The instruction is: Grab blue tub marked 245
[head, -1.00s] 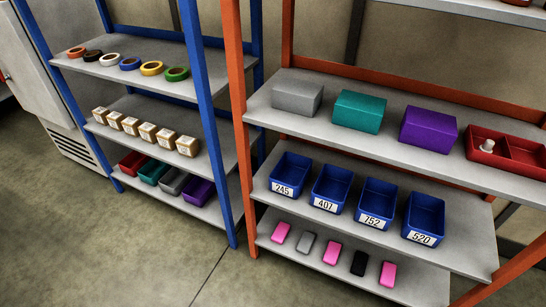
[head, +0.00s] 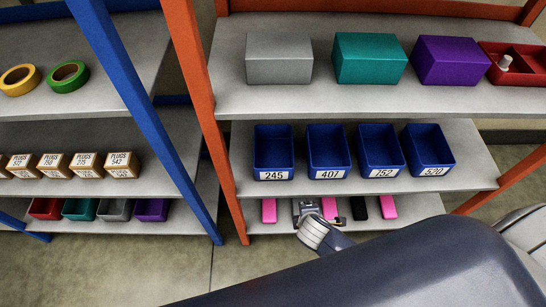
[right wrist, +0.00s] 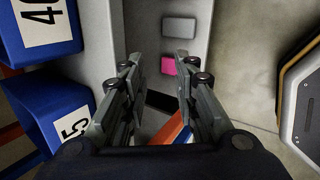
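The blue tub marked 245 (head: 274,152) stands upright at the left end of a row of blue tubs on the orange rack's middle shelf (head: 240,185). It looks empty and its label faces me. My right gripper (head: 320,209) is below and to the right of it, in front of the lower shelf and under the tub marked 407 (head: 328,150). In the right wrist view my right gripper (right wrist: 158,72) is open, with nothing between its fingers. Two blue tubs show at the left there, their labels partly cut off. My left gripper is not in view.
Tubs marked 752 (head: 380,150) and 520 (head: 428,149) stand further right. The top shelf holds grey (head: 279,58), teal (head: 369,58) and purple (head: 450,60) boxes. Small blocks, such as a pink one (head: 269,210), lie on the lower shelf. An orange post (head: 206,110) rises at the left.

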